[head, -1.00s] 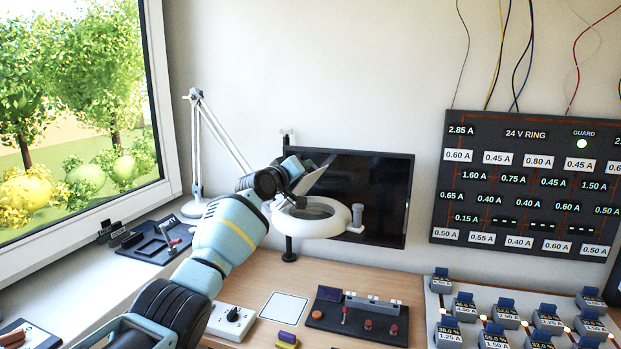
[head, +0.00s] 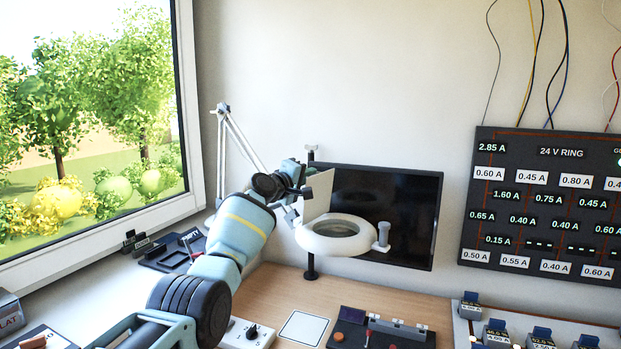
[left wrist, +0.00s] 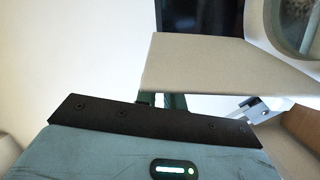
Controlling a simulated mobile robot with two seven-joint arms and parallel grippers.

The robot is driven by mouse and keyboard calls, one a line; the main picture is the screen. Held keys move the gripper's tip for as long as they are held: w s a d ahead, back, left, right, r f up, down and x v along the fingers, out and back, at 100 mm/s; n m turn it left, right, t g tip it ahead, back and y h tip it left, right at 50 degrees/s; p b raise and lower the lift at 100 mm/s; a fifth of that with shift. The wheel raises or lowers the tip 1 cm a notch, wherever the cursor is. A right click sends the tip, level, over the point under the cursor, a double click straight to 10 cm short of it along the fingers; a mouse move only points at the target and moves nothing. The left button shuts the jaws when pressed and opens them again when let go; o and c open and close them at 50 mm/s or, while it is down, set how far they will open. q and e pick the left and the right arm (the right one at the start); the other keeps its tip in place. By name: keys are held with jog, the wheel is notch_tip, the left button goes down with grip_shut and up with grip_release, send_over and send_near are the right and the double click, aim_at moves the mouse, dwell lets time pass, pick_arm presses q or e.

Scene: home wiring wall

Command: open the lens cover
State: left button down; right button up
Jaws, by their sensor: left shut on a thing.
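The magnifier lamp has a white ring head (head: 337,238) with a round lens (head: 338,227) in it. Its beige lens cover (head: 318,195) stands raised, close to upright, at the left side of the ring, and the lens shows uncovered. My left gripper (head: 305,190) is shut on the cover at its left edge. In the left wrist view the cover (left wrist: 215,65) spreads out in front of the gripper as a flat beige plate, with part of the ring (left wrist: 262,25) and lens (left wrist: 294,20) at the upper right. The fingertips are mostly hidden. My right gripper is not in view.
A dark screen (head: 410,215) is on the wall behind the ring. A white lamp arm (head: 238,140) rises at the left. A black control box (head: 385,338) and a white socket box (head: 250,335) sit on the wooden desk. A labelled current panel (head: 545,205) hangs at right.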

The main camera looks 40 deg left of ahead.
pick_arm(q)
jog(key=shift+a+r, duration=0.1)
jog(key=c, duration=1.5)
grip_release()
